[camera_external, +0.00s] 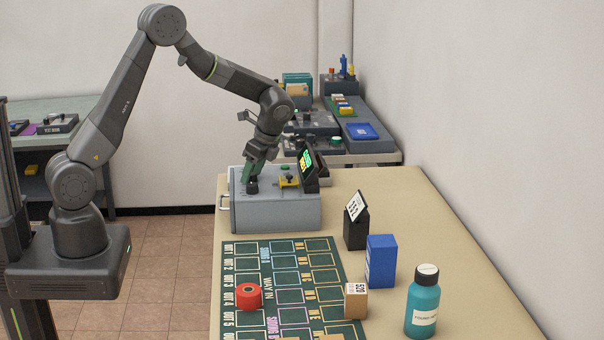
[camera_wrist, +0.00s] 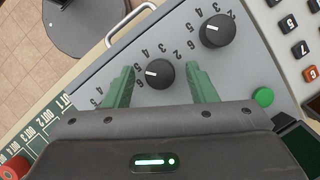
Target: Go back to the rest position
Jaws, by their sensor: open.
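My gripper (camera_external: 259,168) is at the end of the bent arm, low over the left part of a grey control box (camera_external: 275,214) on the table. In the wrist view, its green fingers (camera_wrist: 162,90) are open, one on each side of a black knob (camera_wrist: 159,75) with a white mark. I cannot tell whether they touch it. A second black knob (camera_wrist: 217,31) lies beyond the right finger. The numbers around both knobs are partly hidden. A green button (camera_wrist: 263,97) and a keypad (camera_wrist: 306,48) are at the right.
On the table stand a green gridded mat (camera_external: 262,310) with a red roll (camera_external: 249,296), a small brown box (camera_external: 356,301), a blue box (camera_external: 381,261), a black stand (camera_external: 356,229) and a teal bottle (camera_external: 423,307). A back table (camera_external: 380,158) holds trays. Air above the control box's front is free.

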